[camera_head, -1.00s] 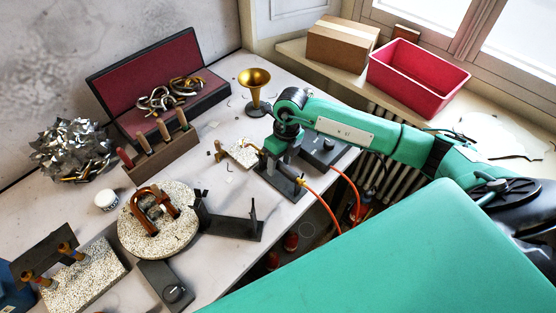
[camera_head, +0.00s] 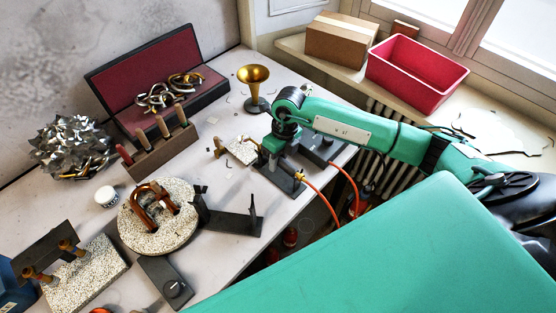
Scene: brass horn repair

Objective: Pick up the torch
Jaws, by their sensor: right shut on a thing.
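My right gripper (camera_head: 274,155) comes down from the right over a dark stand (camera_head: 282,182) at the table's right edge. It is shut on the torch, which is mostly hidden by the gripper and the stand. A brass-coloured fitting (camera_head: 299,176) shows just right of the gripper, with an orange hose (camera_head: 323,204) running from it down over the table edge. I cannot tell whether the torch is clear of the stand. My left gripper is not in view.
A dark control box (camera_head: 318,150) stands right of the gripper. A brass bell (camera_head: 254,86) stands behind it and a small pale block (camera_head: 241,150) lies to its left. A round speckled plate (camera_head: 183,235) with copper-coloured pieces and a dark bracket (camera_head: 236,222) are further left.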

